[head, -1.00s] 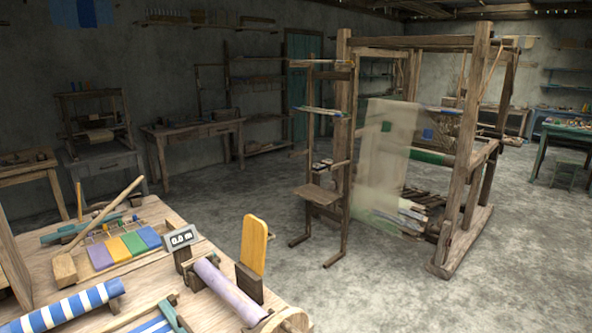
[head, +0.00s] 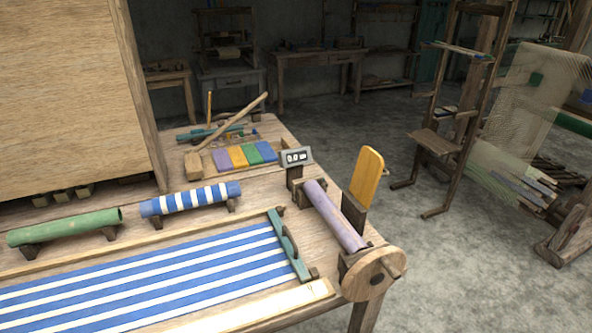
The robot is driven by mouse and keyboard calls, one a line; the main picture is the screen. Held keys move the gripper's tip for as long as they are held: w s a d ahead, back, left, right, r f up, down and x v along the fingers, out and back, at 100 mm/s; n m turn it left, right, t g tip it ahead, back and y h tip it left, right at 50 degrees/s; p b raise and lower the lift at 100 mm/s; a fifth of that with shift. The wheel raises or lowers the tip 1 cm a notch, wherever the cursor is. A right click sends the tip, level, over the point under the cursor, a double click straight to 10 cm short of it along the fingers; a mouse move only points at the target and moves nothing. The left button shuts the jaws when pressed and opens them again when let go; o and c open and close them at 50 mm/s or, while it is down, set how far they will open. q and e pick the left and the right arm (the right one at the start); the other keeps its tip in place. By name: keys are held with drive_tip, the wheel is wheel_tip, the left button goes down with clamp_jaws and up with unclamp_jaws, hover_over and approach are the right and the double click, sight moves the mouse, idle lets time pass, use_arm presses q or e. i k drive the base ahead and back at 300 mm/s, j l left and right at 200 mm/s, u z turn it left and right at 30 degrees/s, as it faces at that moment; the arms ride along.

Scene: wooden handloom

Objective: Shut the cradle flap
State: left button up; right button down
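The flap (head: 366,176) is an orange-yellow board with a rounded top. It stands upright on the far right side of a dark wooden cradle (head: 354,213) at the table's right edge. A purple roll (head: 336,216) lies in the cradle, running from the back left to a round wooden disc (head: 372,274) at its front end. The flap stands up beside the roll and does not cover it. Neither of my grippers shows in the head view.
A small display reading 0.0 (head: 296,157) stands behind the roll. Blue-and-white striped cloth (head: 150,272) covers the table's front left. Green (head: 65,228) and striped (head: 190,199) rolls lie on supports. A tall wooden panel (head: 65,95) stands at left. Open floor lies to the right.

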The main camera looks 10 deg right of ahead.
sight(369, 168)
drive_tip(key=i+l+u, duration=0.2)
drive_tip(key=l+u, duration=0.3)
drive_tip(key=l, duration=0.25)
drive_tip(key=l+u, duration=0.45)
drive_tip(key=l, duration=0.35)
drive_tip(key=l+u, duration=0.5)
drive_tip(key=l, duration=0.3)
drive_tip(key=k+l, duration=0.1)
drive_tip(key=l, duration=0.35)
drive_tip(key=k+l, duration=0.1)
drive_tip(key=l, duration=0.4)
drive_tip(key=k+l, duration=0.1)
drive_tip(key=l, duration=0.35)
drive_tip(key=k+l, duration=0.1)
drive_tip(key=l, duration=0.35)
drive_tip(key=u, duration=0.05)
